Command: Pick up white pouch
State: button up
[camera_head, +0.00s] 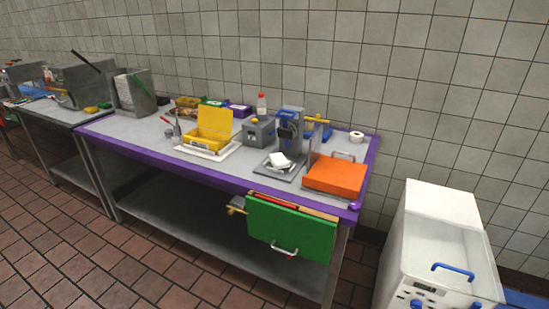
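A small white item that looks like the white pouch (278,160) lies on a grey stand or scale (287,176) on the purple-edged table. It is too small in the picture to be sure of its exact form. It sits in front of a grey and blue upright device (290,128). My gripper and arm are not in view.
An orange box (336,176) is right of the scale. A yellow open box (212,128) on a white tray (196,151) is to the left. A white machine (438,248) stands at right. Brick floor is clear in front.

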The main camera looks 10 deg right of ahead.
aim_at(279, 160)
jog(key=i+l+u, duration=0.1)
jog(key=u, duration=0.25)
jog(key=i+l+u, duration=0.2)
jog(key=u, duration=0.15)
jog(key=i+l+u, duration=0.1)
jog(key=u, duration=0.25)
